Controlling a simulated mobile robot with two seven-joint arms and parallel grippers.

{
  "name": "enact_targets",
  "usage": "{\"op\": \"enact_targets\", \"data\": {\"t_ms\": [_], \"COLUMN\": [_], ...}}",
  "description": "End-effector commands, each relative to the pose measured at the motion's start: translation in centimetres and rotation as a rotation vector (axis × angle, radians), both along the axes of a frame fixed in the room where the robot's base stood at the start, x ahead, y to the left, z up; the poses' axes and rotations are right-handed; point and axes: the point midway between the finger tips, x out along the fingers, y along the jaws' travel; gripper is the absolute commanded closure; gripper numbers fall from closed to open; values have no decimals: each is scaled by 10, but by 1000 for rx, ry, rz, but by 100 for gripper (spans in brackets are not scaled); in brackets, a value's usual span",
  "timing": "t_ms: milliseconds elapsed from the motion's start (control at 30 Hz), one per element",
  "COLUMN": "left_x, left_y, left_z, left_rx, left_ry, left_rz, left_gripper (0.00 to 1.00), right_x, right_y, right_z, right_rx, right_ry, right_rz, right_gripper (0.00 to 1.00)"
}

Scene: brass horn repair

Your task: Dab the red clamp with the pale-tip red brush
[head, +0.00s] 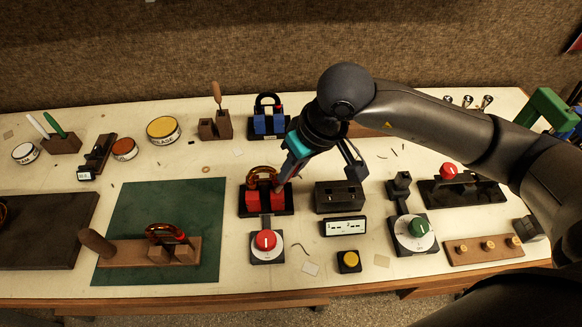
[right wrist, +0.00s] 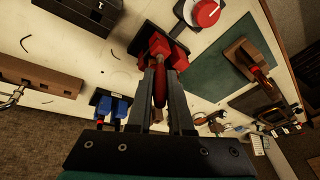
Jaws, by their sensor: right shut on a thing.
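The red clamp (head: 254,197) stands on a black base in the middle of the bench, with a curved brass piece in it. It also shows in the right wrist view (right wrist: 178,57). My right gripper (head: 283,178) is over the clamp's right side, pointing down. In the right wrist view its fingers are shut on a slim red brush (right wrist: 160,86). The brush points at the clamp and overlaps it. Its tip is hard to make out, and I cannot tell whether it touches the clamp. My left gripper is not in view.
A blue clamp (head: 271,124) stands behind the red one. A red dial (head: 265,241) is just in front, and a black slotted block (head: 339,196) is to the right. A green mat (head: 140,200) with a wooden holder (head: 130,252) lies left. Round tins (head: 163,129) stand at back left.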

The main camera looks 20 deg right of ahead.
Motion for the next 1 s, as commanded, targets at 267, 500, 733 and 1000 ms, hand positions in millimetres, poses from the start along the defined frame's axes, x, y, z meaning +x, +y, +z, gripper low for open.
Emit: {"op": "enact_targets", "data": {"t_ms": [267, 500, 733, 1000], "left_x": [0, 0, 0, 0], "left_y": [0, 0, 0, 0], "left_z": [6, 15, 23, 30], "left_rx": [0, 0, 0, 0], "left_ry": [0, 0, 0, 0], "left_rz": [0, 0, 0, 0], "left_gripper": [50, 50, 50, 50], "right_x": [-1, 0, 0, 0], "right_y": [-1, -1, -1, 0], "right_z": [11, 31, 50, 68], "right_rx": [-3, -3, -2, -1], "right_ry": [4, 1, 0, 0], "right_rz": [0, 1, 0, 1], "right_gripper": [100, 100, 100, 100]}}
